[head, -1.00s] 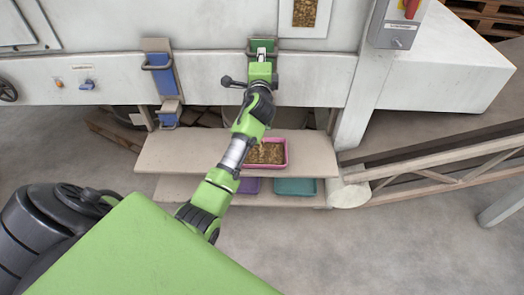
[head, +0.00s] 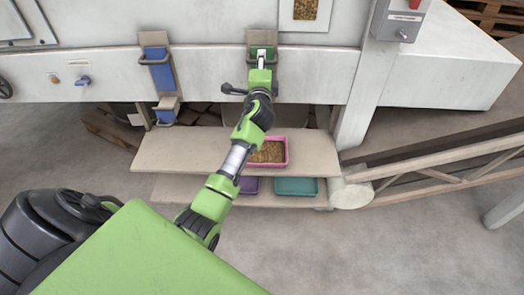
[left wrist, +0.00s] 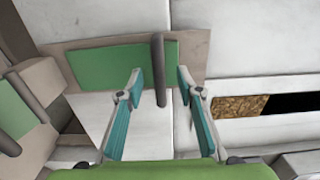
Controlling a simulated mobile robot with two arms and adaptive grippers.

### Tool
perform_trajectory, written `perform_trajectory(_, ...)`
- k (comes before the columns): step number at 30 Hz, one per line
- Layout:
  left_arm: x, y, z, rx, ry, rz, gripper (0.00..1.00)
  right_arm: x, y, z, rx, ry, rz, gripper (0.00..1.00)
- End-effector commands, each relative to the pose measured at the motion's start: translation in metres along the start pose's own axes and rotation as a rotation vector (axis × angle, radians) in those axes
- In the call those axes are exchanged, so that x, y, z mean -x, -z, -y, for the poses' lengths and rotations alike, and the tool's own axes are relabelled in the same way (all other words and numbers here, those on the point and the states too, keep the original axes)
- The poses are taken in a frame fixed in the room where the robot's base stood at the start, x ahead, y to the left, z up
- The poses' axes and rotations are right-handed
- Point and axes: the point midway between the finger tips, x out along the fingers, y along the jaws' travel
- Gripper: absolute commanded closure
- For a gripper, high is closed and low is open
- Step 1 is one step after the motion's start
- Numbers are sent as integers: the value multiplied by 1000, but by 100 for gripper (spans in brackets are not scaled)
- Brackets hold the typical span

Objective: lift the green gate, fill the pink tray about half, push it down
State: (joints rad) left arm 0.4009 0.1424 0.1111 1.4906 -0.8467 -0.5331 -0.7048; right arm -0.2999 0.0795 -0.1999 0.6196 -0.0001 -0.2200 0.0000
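The green gate (head: 263,51) sits in its upright frame on the machine wall; it fills much of the left wrist view (left wrist: 110,65). Its dark bar handle (left wrist: 159,60) stands between the two teal fingertips of my left gripper (left wrist: 160,82), with gaps visible on both sides. That gripper is open, at the gate in the head view (head: 262,62). The pink tray (head: 270,165) is on the upper shelf below, partly behind my left arm, with brown pellets (head: 268,151) in it and pink inner wall showing above them. My right gripper is not in view.
A blue gate (head: 161,77) with its own handle is to the left. Purple (head: 249,186) and teal (head: 296,187) trays stand on the lower shelf. A second green part (left wrist: 14,108) with a dark bar shows at the wrist view's left. A railed conveyor (head: 440,175) runs right.

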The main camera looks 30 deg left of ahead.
Motion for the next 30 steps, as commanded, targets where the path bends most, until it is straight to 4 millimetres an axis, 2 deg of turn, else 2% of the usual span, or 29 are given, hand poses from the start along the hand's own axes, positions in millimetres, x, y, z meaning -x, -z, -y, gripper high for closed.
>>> perform_trajectory(16, 2, 0, 1, 0, 1, -1, 67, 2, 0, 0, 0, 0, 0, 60)
perform_trajectory(30, 56, 1, 2, 1, 0, -2, 67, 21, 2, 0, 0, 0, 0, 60)
